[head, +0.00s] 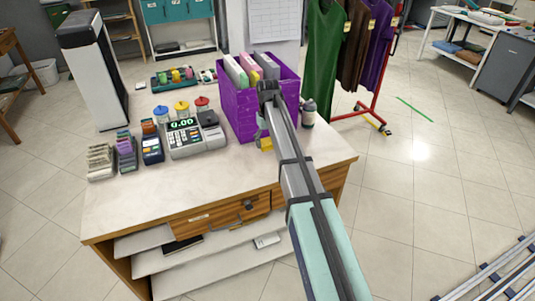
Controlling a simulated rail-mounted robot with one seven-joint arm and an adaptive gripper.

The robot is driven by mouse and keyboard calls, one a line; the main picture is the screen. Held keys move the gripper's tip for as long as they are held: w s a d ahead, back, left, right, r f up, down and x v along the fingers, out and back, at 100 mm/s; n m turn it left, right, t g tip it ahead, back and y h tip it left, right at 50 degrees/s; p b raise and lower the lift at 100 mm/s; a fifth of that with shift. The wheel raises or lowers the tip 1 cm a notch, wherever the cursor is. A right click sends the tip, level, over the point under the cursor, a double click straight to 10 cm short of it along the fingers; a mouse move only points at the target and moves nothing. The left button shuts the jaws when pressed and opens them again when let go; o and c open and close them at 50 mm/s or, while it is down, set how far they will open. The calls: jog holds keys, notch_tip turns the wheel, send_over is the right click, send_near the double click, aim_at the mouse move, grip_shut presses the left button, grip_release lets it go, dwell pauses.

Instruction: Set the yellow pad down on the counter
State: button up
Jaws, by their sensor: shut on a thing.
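The yellow pad (265,144) shows as a small yellow patch beside my arm, in front of the purple bin. My gripper (262,136) is shut on it, low over the counter (205,195). My own arm hides much of the gripper and the pad. I cannot tell whether the pad touches the countertop.
The purple bin (234,108) with folders stands just behind my gripper. A cash register (196,138) and several small holders are to the left. A grey bottle (308,113) stands right of the bin. The counter's front middle is bare.

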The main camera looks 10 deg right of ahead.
aim_at(268, 161)
jog(key=shift+f+p, duration=0.5)
jog(key=shift+f, duration=3.25)
jog(key=shift+f, duration=0.15)
jog(key=o, duration=1.1)
notch_tip(268, 161, up, 12)
jog(key=shift+r+b, duration=0.2)
jog(key=shift+b, duration=1)
